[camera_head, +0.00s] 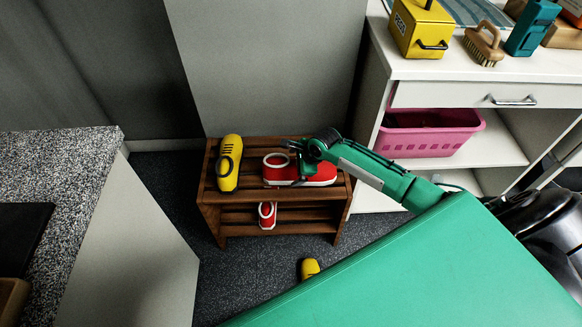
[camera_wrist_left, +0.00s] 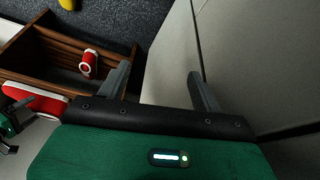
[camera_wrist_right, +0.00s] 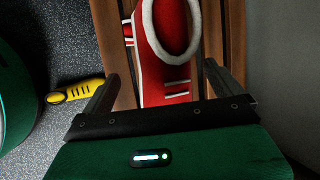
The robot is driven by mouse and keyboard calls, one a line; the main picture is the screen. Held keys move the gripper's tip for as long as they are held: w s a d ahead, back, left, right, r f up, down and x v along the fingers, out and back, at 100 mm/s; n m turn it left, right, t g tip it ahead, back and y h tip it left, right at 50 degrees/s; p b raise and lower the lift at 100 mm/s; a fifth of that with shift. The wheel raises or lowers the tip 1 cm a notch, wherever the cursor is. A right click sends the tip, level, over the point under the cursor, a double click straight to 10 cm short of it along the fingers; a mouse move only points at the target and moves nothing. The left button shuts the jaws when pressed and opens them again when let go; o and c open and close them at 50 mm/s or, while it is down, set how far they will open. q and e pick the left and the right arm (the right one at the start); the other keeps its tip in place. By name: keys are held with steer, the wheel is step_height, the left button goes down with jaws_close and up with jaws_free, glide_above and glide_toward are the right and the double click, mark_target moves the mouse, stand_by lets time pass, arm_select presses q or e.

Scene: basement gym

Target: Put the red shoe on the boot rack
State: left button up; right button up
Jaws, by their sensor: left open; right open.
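The wooden boot rack (camera_head: 240,215) stands against the grey wall. One red shoe (camera_head: 323,176) with white trim lies on its top deck at the right. It also shows in the right wrist view (camera_wrist_right: 168,65), between the finger lines. A second red shoe (camera_head: 267,215) is on the lower shelf, also in the left wrist view (camera_wrist_left: 88,64). My right gripper (camera_head: 299,158) is open at the top red shoe, partly covering it; contact cannot be told. My left gripper (camera_wrist_left: 160,75) is open and empty, beside the rack in its wrist view.
A yellow shoe (camera_head: 229,163) is on the rack's top left. Another yellow shoe (camera_head: 310,268) is on the floor in front. A white cabinet (camera_head: 440,97) with a pink basket (camera_head: 429,141) stands right of the rack. A speckled counter (camera_head: 62,165) is at left.

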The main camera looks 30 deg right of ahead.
steer(key=p+v, duration=0.1)
steer(key=v, duration=0.6)
steer(key=s+a+f+n+g, duration=0.1)
steer(key=s+a+f+n, duration=0.1)
steer(key=s+a+n, duration=0.45)
steer(key=s+a+f+n, duration=0.3)
steer(key=s+a+n, duration=0.25)
steer(key=s, duration=0.25)
arm_select(q)
steer(key=x, duration=0.4)
steer(key=shift+s+f, duration=0.15)
steer(key=shift+s, duration=0.2)
arm_select(e)
steer(key=s+r+n+h, duration=0.1)
steer(key=s+n+h, duration=0.1)
steer(key=s+n, duration=1)
steer(key=s, duration=0.2)
steer(key=shift+s+a+r+g, duration=0.35)
steer(key=shift+r+g, duration=0.05)
arm_select(q)
steer(key=shift+s, duration=0.15)
arm_select(e)
steer(key=shift+s, duration=0.1)
